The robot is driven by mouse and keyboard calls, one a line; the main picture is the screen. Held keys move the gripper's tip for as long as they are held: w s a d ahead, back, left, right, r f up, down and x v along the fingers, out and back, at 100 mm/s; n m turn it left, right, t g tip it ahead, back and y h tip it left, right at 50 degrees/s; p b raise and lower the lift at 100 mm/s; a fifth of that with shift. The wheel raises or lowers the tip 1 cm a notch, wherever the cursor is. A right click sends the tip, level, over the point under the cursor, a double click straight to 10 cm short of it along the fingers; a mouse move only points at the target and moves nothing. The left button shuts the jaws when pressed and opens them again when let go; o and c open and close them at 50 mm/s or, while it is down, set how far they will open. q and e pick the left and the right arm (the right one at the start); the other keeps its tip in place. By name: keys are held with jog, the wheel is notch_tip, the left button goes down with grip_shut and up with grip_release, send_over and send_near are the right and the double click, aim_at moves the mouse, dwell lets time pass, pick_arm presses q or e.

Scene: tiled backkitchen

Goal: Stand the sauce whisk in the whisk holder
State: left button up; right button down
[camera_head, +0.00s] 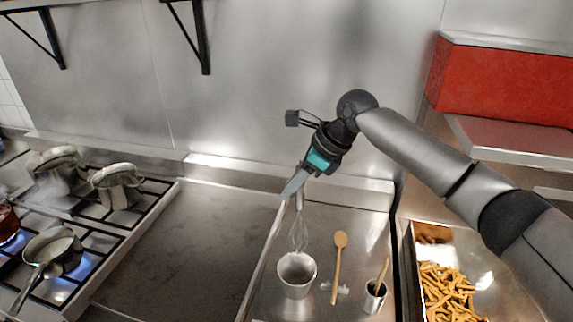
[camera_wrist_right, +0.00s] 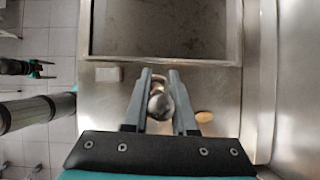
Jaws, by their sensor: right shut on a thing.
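My right gripper (camera_head: 293,186) is shut on the upper part of the sauce whisk (camera_head: 299,232), which hangs wires down. In the right wrist view the rounded metal whisk (camera_wrist_right: 159,104) sits between the fingers of the gripper (camera_wrist_right: 160,80). A light metal pot (camera_head: 297,273), which looks like the whisk holder, stands below the whisk. The wires end near its rim in the picture; I cannot tell whether they are inside. A dark part with teal at the left of the wrist view looks like my left gripper (camera_wrist_right: 30,68); its jaws are unclear.
A wooden spoon (camera_head: 338,262) lies right of the pot. A small metal cup (camera_head: 374,300) holds a wooden-handled tool. A tray of fries (camera_head: 448,290) is farther right.

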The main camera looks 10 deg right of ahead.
aim_at(291, 233)
notch_tip(291, 233, down, 2)
jog(key=shift+s, duration=0.1)
notch_tip(291, 233, down, 3)
jog(key=shift+b, duration=1.2)
jog(key=shift+f, duration=0.15)
notch_tip(291, 233, down, 2)
jog(key=shift+p, duration=0.3)
jog(key=shift+f, duration=2.4)
pick_arm(q)
jog(key=shift+s+f+b, duration=0.2)
jog(key=shift+s+f, duration=0.1)
jog(key=shift+f, duration=0.4)
jog(key=shift+s+f+b, duration=0.2)
jog(key=shift+s+f, duration=0.05)
jog(key=shift+f, duration=0.4)
pick_arm(e)
jog(key=shift+f, duration=1.25)
